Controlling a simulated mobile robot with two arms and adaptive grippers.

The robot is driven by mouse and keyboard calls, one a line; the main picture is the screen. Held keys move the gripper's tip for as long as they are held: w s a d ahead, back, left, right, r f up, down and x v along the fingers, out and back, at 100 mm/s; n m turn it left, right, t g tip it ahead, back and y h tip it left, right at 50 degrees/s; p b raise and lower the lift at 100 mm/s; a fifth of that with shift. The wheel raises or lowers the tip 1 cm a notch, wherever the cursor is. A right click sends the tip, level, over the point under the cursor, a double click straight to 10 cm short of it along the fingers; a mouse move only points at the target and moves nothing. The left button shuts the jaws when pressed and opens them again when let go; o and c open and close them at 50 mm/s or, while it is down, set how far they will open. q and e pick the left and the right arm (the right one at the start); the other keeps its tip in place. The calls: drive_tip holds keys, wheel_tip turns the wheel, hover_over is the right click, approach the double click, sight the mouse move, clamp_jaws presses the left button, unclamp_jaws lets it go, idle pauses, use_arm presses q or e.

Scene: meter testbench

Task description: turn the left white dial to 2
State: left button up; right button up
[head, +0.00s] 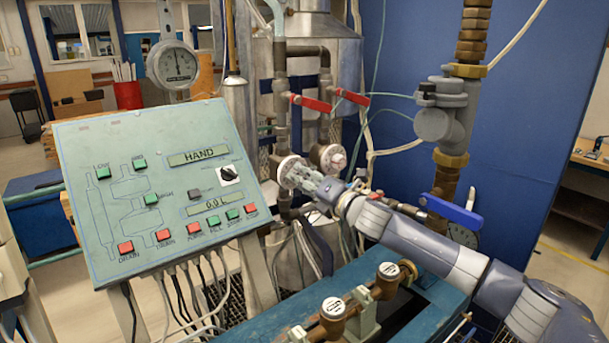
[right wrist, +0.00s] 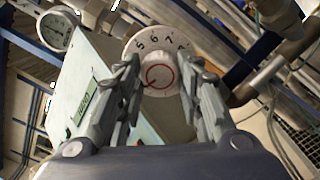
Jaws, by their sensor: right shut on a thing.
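The left white dial (head: 286,164) is on the pipework right of the control panel, partly hidden by my right gripper (head: 304,178). In the right wrist view the dial (right wrist: 153,44) shows black digits, with 5, 6 and 7 readable along its upper edge, and a red ring at its centre. My right gripper's fingers (right wrist: 161,70) stand on both sides of the dial's central knob and are shut on it. I cannot tell which number the dial is set to. The right white dial (head: 333,158) is just right of it, clear of the gripper. My left gripper is out of view.
A sloped control panel (head: 115,215) with buttons and displays stands at the left. Two red-handled valves (head: 316,104) are above the dials. A round gauge (head: 173,66) is at the upper left. A blue-handled valve (head: 453,210) and thick pipe stand at the right, close to my right arm.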

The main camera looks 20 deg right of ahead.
drive_tip(key=shift+f+n, duration=0.1)
drive_tip(key=shift+n, duration=0.2)
drive_tip(key=o, duration=1.1)
drive_tip(key=shift+c, duration=0.2)
drive_tip(key=v, duration=1.2)
